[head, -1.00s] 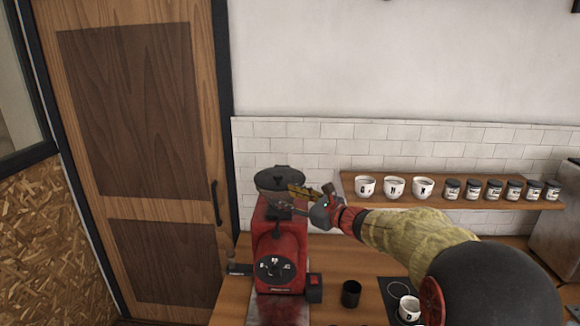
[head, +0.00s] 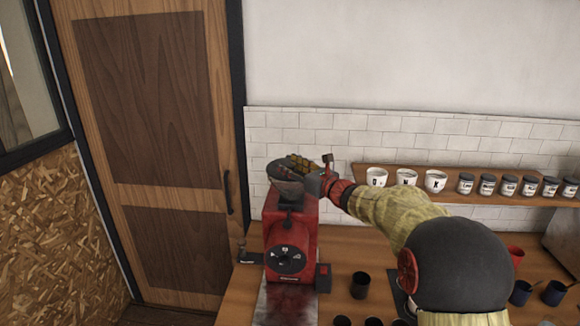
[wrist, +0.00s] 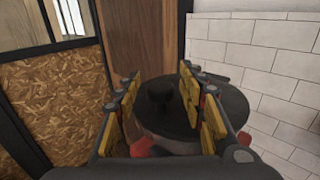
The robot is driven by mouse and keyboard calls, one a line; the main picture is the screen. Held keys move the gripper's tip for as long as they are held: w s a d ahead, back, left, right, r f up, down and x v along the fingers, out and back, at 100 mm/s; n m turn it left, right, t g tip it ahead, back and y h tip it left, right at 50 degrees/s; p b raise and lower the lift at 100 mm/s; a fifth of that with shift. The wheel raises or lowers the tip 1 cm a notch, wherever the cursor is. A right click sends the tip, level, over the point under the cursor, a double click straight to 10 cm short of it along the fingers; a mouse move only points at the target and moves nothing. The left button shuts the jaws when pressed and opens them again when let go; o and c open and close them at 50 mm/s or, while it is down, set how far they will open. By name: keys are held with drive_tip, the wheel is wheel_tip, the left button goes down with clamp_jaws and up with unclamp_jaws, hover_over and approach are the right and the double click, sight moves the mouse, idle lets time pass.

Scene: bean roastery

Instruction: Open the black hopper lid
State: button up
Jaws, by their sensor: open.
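The black hopper lid (wrist: 238,108) is a round dark disc on top of the grinder's hopper, and it looks closed. Its dark knob (wrist: 160,97) stands up between my fingers in the wrist view. My gripper (wrist: 159,82) is open, with one yellow-padded finger on each side of the knob; I cannot tell if either touches it. In the head view my gripper (head: 290,165) is over the hopper (head: 287,192) and hides most of the lid. The red grinder (head: 290,235) stands upright on the counter below.
A wooden door (head: 160,150) is at the left and a tiled wall (head: 400,130) behind. A shelf (head: 365,168) with cups and jars is right of the hopper. Dark cups (head: 361,285) stand on the wooden counter (head: 340,245) at right.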

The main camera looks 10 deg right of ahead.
drive_tip(key=c, duration=0.3)
clamp_jaws()
idle(0.6)
